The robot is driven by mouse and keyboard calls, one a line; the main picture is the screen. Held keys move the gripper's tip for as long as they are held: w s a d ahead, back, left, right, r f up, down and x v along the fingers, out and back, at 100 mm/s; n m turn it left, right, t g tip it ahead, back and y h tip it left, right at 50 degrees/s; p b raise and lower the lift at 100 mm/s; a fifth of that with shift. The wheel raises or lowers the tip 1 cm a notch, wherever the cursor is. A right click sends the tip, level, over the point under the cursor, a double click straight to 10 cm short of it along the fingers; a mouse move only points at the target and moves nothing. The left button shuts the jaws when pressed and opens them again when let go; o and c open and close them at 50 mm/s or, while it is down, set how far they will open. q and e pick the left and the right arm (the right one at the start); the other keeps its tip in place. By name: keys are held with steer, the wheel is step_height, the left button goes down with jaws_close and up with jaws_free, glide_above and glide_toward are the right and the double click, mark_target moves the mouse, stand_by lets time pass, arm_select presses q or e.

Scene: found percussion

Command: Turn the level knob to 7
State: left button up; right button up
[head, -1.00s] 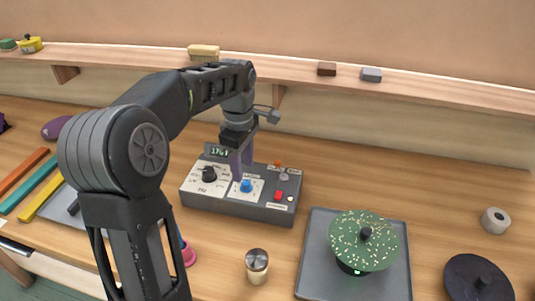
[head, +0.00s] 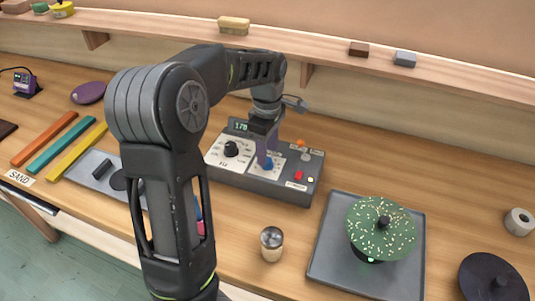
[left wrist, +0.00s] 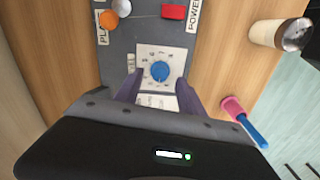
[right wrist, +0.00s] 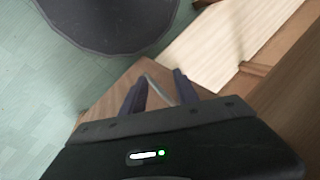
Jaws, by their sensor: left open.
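The grey control box (head: 262,184) stands on the bench with a black knob (head: 231,149) on its left dial and a blue knob (left wrist: 160,71) on a smaller white dial.
The box also carries a lit display (head: 241,127), an orange knob (left wrist: 122,8) and a red switch (left wrist: 173,12). A shaker (head: 271,244) stands in front. A tray (head: 320,262) with a green speckled disc (head: 381,228) is at right. A shelf (head: 330,62) runs behind.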

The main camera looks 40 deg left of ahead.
arm_select(q)
steer(key=shift+f, duration=1.3)
jaws_close()
